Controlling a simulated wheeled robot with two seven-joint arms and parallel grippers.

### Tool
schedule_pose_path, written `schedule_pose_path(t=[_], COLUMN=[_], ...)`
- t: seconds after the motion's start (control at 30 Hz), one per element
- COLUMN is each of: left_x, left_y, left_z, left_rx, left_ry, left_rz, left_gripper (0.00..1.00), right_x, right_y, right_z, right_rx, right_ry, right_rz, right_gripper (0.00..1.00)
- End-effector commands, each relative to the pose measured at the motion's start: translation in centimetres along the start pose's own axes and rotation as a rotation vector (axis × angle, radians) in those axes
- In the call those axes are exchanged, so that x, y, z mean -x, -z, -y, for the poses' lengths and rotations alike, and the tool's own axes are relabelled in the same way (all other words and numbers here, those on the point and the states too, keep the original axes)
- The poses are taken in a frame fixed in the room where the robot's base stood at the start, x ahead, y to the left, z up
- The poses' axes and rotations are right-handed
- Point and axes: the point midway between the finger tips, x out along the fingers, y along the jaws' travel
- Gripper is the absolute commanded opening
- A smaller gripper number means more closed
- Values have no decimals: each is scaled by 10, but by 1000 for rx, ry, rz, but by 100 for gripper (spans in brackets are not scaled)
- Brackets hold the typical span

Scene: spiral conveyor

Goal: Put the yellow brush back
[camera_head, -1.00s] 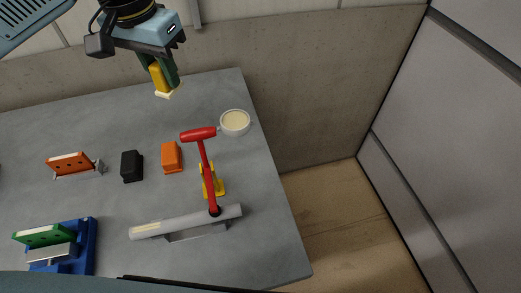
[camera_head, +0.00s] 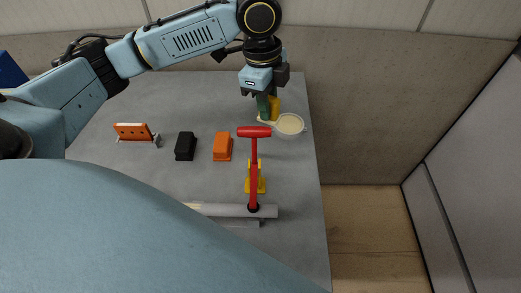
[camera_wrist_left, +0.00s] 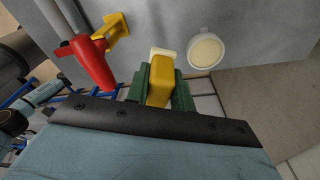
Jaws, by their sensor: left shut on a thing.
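My left gripper (camera_head: 268,108) is shut on the yellow brush (camera_head: 274,106) near the far right part of the grey table. In the left wrist view the yellow brush (camera_wrist_left: 161,80) sits between the green fingers, with its pale bristle end pointing away from the wrist. A round white dish (camera_head: 290,124) with cream-coloured contents stands right beside the brush in the head view; it also shows in the left wrist view (camera_wrist_left: 206,51). The brush appears above the table, close to the dish. My right gripper is not in view.
A red T-handled tool (camera_head: 254,165) stands upright by a yellow bracket (camera_head: 262,186) and a grey pipe (camera_head: 230,210). An orange block (camera_head: 222,146), a black block (camera_head: 185,146) and an orange holed part (camera_head: 132,131) lie to the left. My large blue arm link hides the near table.

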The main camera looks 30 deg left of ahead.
Motion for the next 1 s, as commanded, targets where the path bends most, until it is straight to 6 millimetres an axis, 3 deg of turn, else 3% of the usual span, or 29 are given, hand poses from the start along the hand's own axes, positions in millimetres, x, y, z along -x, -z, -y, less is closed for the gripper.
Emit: schedule_pose_path(t=[0.1,0.3,0.47,1.0], left_x=[-15,-27,-42,-119], left_y=[-10,-19,-22,-31], left_z=[-4,-7,-8,-7], left_rx=[-164,-328,-359,-357], left_ry=[-19,-31,-35,-35], left_rz=[-3,-7,-9,-8], left_gripper=[5,5,5,5], right_x=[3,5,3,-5], right_y=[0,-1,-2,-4], right_z=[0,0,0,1], right_rx=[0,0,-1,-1], right_ry=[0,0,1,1], right_rz=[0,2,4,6], right_gripper=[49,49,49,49])
